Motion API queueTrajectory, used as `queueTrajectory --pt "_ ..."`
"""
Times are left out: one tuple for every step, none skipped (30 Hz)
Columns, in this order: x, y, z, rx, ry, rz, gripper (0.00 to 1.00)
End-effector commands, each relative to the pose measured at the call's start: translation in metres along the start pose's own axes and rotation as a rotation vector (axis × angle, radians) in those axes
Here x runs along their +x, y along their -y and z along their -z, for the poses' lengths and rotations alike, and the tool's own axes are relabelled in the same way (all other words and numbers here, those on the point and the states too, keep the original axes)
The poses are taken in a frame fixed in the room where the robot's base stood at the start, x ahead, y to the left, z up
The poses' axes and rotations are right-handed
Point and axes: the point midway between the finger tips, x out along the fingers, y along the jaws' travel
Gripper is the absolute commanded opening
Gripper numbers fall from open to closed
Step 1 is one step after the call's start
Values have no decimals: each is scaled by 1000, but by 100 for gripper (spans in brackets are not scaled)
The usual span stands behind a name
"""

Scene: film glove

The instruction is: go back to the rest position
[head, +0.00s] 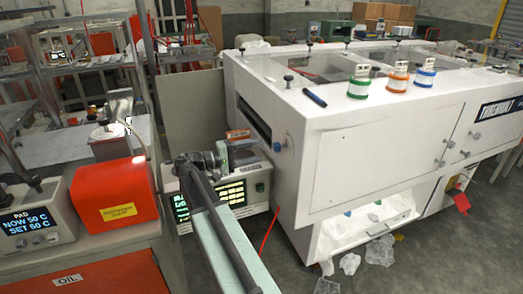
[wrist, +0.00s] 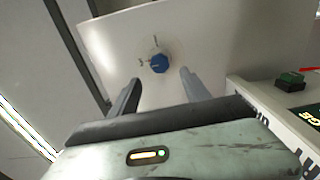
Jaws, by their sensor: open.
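My gripper (wrist: 160,78) is open in the wrist view, with its two dark fingers spread and nothing between their tips. A blue knob (wrist: 159,63) on a pale panel (wrist: 205,45) shows beyond the fingertips, apart from them as far as I can see. In the head view my arm reaches up from the bottom, and my gripper (head: 222,156) is in front of the display unit. The blue knob (head: 277,147) on the side of the white machine (head: 385,150) is to its right. The fingers are hard to make out there.
A display unit (head: 258,187) stands close beside my arm, against the white machine. An orange-red box (head: 114,194) and a heater controller (head: 38,222) are at the left. Crumpled clear film (head: 380,250) lies on the floor at the right. Spools (head: 398,78) stand on the machine.

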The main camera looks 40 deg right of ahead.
Motion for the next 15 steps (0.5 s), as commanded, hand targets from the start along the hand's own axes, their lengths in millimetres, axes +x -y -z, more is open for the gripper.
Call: queueTrajectory --pt "0 0 0 0 0 0 55" --pt "0 0 0 0 0 0 55" --pt "0 0 0 0 0 0 55" --pt "0 0 0 0 0 0 55" --pt "0 0 0 0 0 0 55" --pt "0 0 0 0 0 0 55" --pt "0 0 0 0 0 0 55" --pt "0 0 0 0 0 0 55" --pt "0 0 0 0 1 0 55" --pt "0 0 0 0 1 0 55" --pt "0 0 0 0 1 0 55" --pt "0 0 0 0 1 0 55" --pt "0 0 -1 -1 -1 6 55" --pt "-2 2 -2 -2 -5 20 55" --pt "-6 6 -4 -6 -14 54 55"
